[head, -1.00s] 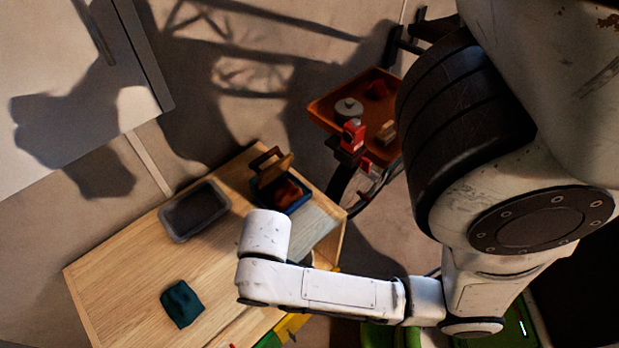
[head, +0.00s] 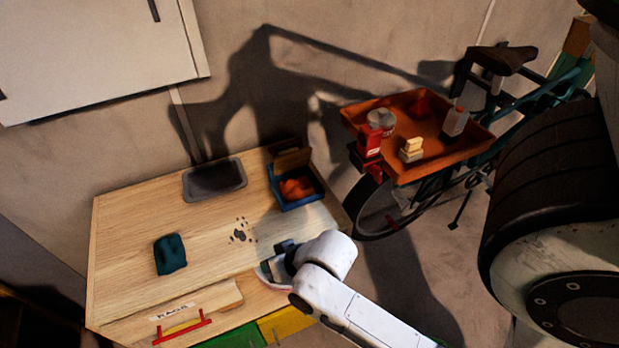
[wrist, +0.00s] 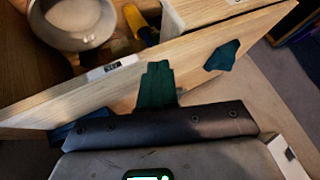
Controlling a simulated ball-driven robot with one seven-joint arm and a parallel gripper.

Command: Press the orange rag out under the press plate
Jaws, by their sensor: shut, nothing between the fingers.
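The orange rag (head: 297,188) lies crumpled in a small blue tray (head: 312,201) at the back right of the wooden bench. The wooden press plate (head: 291,158) stands raised at the tray's back edge, clear of the rag. My gripper (head: 280,256) is in front of the tray, near the bench's front right edge, apart from rag and plate. In the wrist view its teal fingers (wrist: 157,85) are together with nothing between them. The wrist view does not show the orange rag. My wrist partly hides the fingers in the head view.
A teal cloth (head: 170,254) and a dark shallow tray (head: 215,179) lie on the bench (head: 130,220). Dark wet spots (head: 240,235) mark its middle. A round bowl (wrist: 80,22) shows in the wrist view. A bicycle carrying an orange tray (head: 440,140) stands to the right.

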